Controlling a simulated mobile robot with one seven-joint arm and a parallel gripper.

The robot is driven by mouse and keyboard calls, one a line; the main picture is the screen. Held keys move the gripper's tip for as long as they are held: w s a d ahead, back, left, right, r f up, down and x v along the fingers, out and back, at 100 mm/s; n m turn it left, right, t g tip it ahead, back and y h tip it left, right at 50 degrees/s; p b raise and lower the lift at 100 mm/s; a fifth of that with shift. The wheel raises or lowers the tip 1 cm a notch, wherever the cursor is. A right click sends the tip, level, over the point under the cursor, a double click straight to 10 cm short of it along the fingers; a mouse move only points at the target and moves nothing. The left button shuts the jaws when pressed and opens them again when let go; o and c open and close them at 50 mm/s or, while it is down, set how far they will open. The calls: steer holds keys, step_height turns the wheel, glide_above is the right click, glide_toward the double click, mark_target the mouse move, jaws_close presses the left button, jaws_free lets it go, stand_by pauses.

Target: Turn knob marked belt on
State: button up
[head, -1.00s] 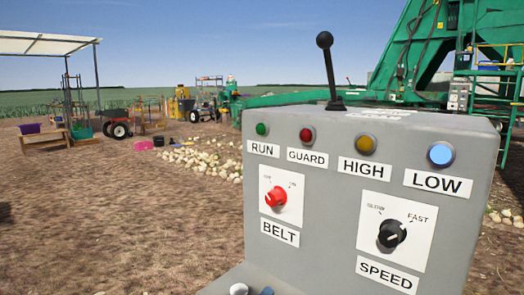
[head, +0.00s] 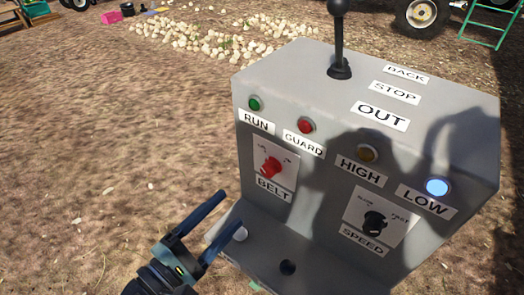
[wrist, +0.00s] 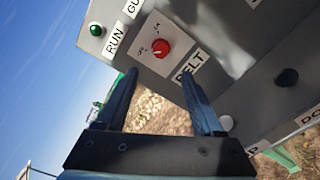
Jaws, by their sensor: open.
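The red belt knob (head: 271,169) sits on a white plate at the left of the grey control box's front, above the BELT label (head: 273,189). OFF and ON marks are on the plate, but I cannot tell clearly which one the knob points to. My gripper (head: 231,212) is open and empty, in front of and below the knob, apart from it. In the wrist view the knob (wrist: 160,48) shows beyond the gap between the two fingers (wrist: 158,78), with nothing between them.
The grey box (head: 300,85) has a black lever (head: 338,40) on top and a lower ledge (head: 262,255) with buttons close to my gripper. A black speed knob (head: 374,222) is at the right. The blue LOW lamp (head: 437,187) looks lit. Bare ground lies left.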

mark_target(265, 173)
steer(key=p+x, duration=0.1)
steer(key=x, duration=1.1)
steer(key=shift+w+d, duration=0.25)
jaws_close()
